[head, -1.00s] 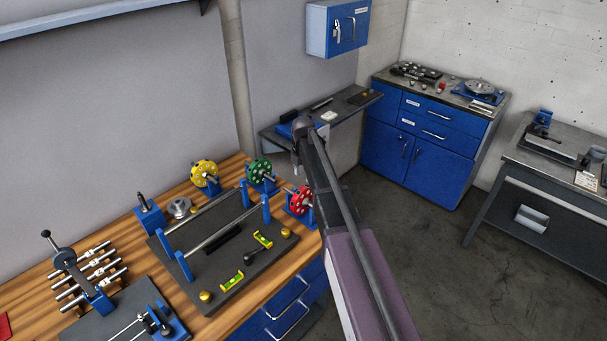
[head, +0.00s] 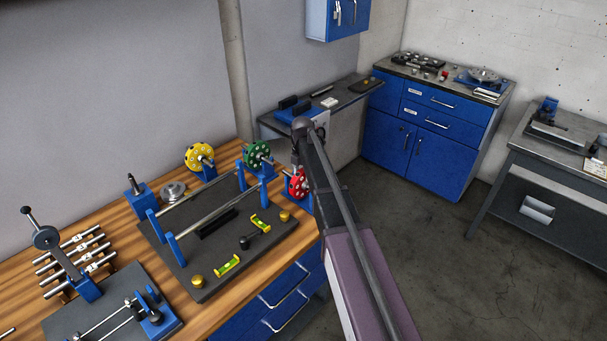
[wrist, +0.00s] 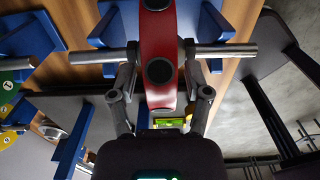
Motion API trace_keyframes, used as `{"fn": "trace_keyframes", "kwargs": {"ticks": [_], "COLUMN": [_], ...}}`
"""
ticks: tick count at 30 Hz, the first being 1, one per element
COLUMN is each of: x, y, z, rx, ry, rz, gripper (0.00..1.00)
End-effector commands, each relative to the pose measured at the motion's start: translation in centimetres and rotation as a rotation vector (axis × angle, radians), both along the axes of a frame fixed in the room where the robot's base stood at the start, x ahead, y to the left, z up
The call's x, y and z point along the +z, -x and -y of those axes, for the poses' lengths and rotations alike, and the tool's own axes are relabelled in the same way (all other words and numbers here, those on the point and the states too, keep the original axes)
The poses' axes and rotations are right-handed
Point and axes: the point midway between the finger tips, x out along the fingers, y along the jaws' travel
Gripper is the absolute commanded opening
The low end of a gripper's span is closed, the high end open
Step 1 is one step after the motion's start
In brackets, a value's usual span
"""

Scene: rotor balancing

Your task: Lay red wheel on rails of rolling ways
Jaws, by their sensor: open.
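The red wheel (head: 298,184) stands in its blue stand at the bench's right end, partly hidden by my arm in the head view. In the wrist view the red wheel (wrist: 158,90) is edge-on, with its steel shaft (wrist: 228,50) running across. My gripper (wrist: 161,52) is open, with one finger on each side of the wheel, near the shaft. I cannot tell whether the fingers touch the wheel. The rolling ways have two steel rails (head: 218,207) on blue posts above a dark base plate (head: 200,285). No wheel lies on the rails.
A green wheel (head: 257,154) and a yellow wheel (head: 199,156) stand behind the ways. Two spirit levels, one near the front (head: 227,266), and brass knobs (head: 198,282) sit on the plate. Several shafts (head: 75,248) lie at the left. The floor (head: 425,235) right of the bench is clear.

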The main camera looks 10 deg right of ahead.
Motion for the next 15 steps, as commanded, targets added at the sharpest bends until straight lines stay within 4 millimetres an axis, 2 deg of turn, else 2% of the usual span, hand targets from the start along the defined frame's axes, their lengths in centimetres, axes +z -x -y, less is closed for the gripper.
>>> {"fn": "trace_keyframes", "kwargs": {"ticks": [4, 15], "x": [-0.79, -0.84], "y": [0.0, 0.0], "z": [-0.02, -0.05], "rx": [0.0, 0.001], "ry": [0.0, 0.0], "rz": [0.0, 0.0], "gripper": [0.63, 0.63]}}
